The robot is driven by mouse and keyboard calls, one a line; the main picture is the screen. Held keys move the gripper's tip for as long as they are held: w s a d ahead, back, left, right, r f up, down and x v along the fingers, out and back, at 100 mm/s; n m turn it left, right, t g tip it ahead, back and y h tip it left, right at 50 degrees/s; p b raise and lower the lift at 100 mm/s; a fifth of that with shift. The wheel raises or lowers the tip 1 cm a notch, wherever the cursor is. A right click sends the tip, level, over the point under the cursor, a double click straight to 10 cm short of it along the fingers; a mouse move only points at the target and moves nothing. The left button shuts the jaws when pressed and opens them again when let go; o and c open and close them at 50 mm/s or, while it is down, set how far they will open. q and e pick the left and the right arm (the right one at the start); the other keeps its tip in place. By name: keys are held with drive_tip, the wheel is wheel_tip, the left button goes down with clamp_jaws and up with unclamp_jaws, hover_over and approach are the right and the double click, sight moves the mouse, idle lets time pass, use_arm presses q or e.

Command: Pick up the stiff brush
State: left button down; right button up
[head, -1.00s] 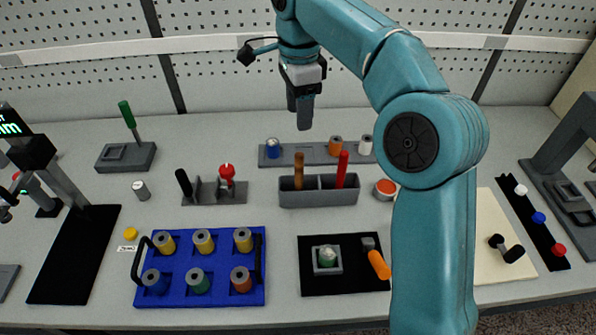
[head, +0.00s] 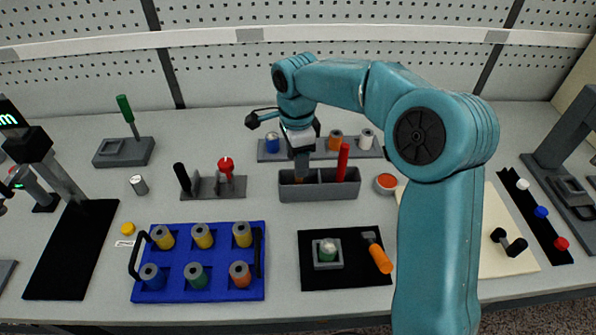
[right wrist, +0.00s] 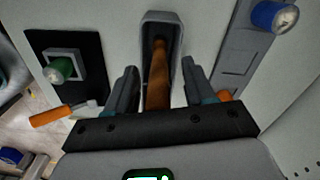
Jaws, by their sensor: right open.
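A two-compartment grey holder (head: 318,193) stands mid-table in the head view. A brown handle (right wrist: 158,72) stands in its left compartment, and a red handle (head: 342,163) leans in its right compartment. The lower ends of both are hidden, so I cannot tell by bristles which is the stiff brush. My right gripper (head: 301,164) is over the left compartment. In the right wrist view my right gripper (right wrist: 160,84) is open, its fingers on either side of the brown handle with gaps. My left gripper is not in view.
Behind the holder is a grey rack (head: 270,152) with blue, orange and white spools. A blue tray (head: 218,270) of spools lies front left. A black mat (head: 312,275) with an orange-handled tool (head: 380,258) lies in front. An orange-topped pot (head: 386,183) stands close right.

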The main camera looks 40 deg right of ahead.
drive_tip(key=shift+s+d+f, duration=0.1)
drive_tip(key=shift+s+f, duration=0.15)
drive_tip(key=shift+w+f, duration=0.1)
drive_tip(key=shift+w, duration=0.1)
drive_tip(key=c, duration=0.7)
drive_tip(key=shift+s, duration=0.15)
clamp_jaws()
